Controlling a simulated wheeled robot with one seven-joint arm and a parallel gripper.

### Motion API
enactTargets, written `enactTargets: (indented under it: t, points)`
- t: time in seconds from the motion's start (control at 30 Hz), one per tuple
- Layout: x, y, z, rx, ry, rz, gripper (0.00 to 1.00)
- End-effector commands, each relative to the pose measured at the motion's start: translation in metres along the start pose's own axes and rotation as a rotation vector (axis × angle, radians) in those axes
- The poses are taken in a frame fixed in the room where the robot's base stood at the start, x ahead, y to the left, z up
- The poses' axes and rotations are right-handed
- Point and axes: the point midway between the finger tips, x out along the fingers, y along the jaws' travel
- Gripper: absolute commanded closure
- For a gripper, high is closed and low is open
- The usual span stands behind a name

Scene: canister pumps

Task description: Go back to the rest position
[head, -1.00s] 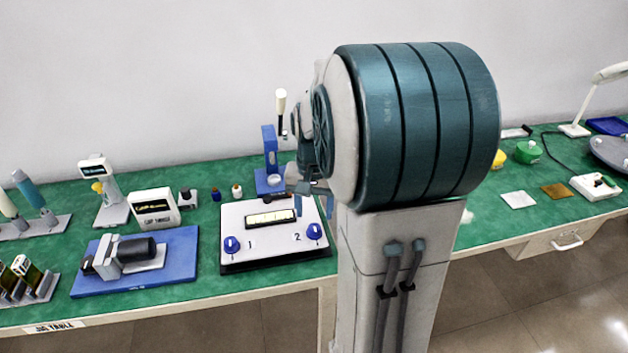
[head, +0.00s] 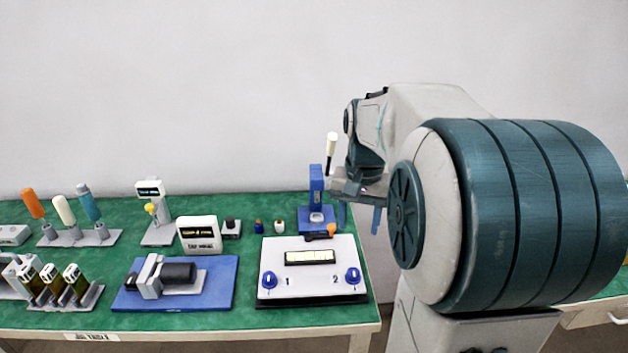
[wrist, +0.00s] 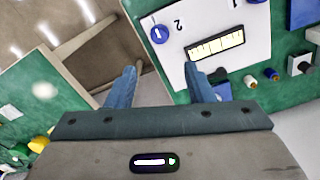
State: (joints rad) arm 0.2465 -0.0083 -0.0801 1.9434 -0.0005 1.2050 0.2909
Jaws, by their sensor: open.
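My gripper (head: 360,212) is in the air at the back right of the white control panel (head: 276,248). Its blue fingers hang down, apart from each other, with nothing seen between them. In the wrist view my gripper (wrist: 162,86) is open and empty, and the white panel (wrist: 183,45) shows beyond the fingers, with its display and a blue knob. My arm bends up and over at the right of the head view.
A blue press-like stand (head: 316,190) with a white-topped lever stands behind the panel. A small orange and black piece (head: 331,231) lies at the panel's back edge. A blue board (head: 222,285) carries a black motor-like unit (head: 179,272). The wall behind is bare.

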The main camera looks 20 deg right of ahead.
Motion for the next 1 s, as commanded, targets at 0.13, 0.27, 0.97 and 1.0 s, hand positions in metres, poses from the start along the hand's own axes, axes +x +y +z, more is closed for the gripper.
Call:
enactTargets:
  t: [0.13,0.27,0.97,1.0]
  points:
    - [-0.001,-0.002,0.003,-0.011,0.004,-0.002,0.52]
    - [-0.007,-0.01,0.025,-0.084,0.031,-0.014,0.52]
    - [0.005,-0.029,0.169,-0.6,0.239,-0.076,0.52]
    - [0.005,-0.029,0.169,-0.6,0.24,-0.076,0.52]
